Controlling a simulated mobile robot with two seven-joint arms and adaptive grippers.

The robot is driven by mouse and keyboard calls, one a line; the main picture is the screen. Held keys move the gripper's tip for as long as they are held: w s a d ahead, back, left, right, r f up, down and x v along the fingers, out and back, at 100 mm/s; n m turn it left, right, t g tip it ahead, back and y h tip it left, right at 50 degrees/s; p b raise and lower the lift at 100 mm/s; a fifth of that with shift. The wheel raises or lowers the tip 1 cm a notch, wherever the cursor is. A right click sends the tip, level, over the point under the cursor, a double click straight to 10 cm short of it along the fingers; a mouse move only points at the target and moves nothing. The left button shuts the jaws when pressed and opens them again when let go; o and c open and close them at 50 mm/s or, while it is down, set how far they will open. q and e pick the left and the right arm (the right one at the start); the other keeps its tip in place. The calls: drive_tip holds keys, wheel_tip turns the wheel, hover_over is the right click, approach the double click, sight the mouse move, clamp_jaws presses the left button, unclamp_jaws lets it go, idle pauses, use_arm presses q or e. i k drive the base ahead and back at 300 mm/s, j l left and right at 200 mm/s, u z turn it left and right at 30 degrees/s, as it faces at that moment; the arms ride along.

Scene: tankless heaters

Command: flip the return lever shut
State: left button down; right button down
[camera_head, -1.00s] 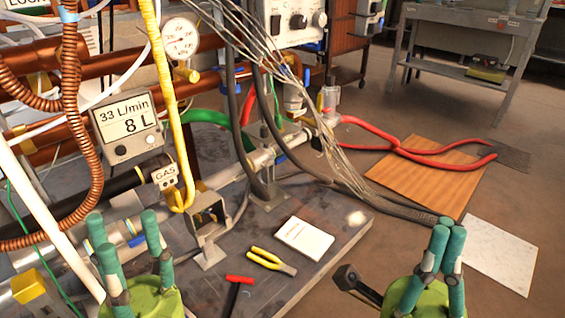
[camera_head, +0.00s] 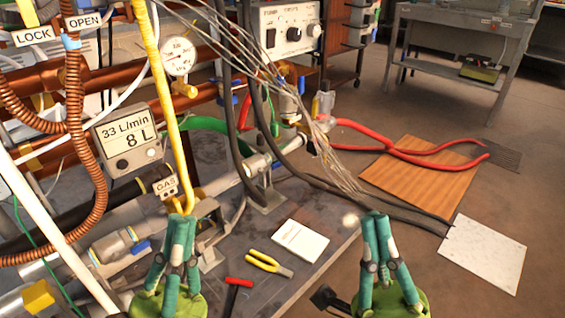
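I cannot tell which handle is the return lever. A small blue lever (camera_head: 141,247) sits on the silver pipe at the lower left, and a yellow handle (camera_head: 38,297) is below it. My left gripper (camera_head: 182,219) has its teal fingers drawn together, with nothing visible between them. It appears in front of the bracket below the GAS tag (camera_head: 165,186) and hides part of it. My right gripper (camera_head: 374,215) also has its fingertips together and looks empty. It is over the bench's right edge, apart from the pipes.
Copper pipes, a yellow hose (camera_head: 160,90), black hoses and thin wires crowd the left and middle. LOCK (camera_head: 34,36) and OPEN (camera_head: 85,21) labels are at upper left.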

sight(274, 166)
drive_tip(key=i+l, duration=0.2)
drive_tip(key=i+l+u, duration=0.1)
drive_tip(key=l, duration=0.35)
drive_tip(key=i+l, duration=0.3)
drive_tip(key=i+l+u, duration=0.1)
drive_tip(key=l, duration=0.25)
drive_tip(key=i+l+u, duration=0.1)
drive_tip(key=i+l, duration=0.35)
drive_tip(key=l, duration=0.25)
drive_tip(key=i+l+u, duration=0.1)
drive_tip(key=l, duration=0.25)
drive_tip(key=i+l, duration=0.25)
drive_tip(key=l, duration=0.15)
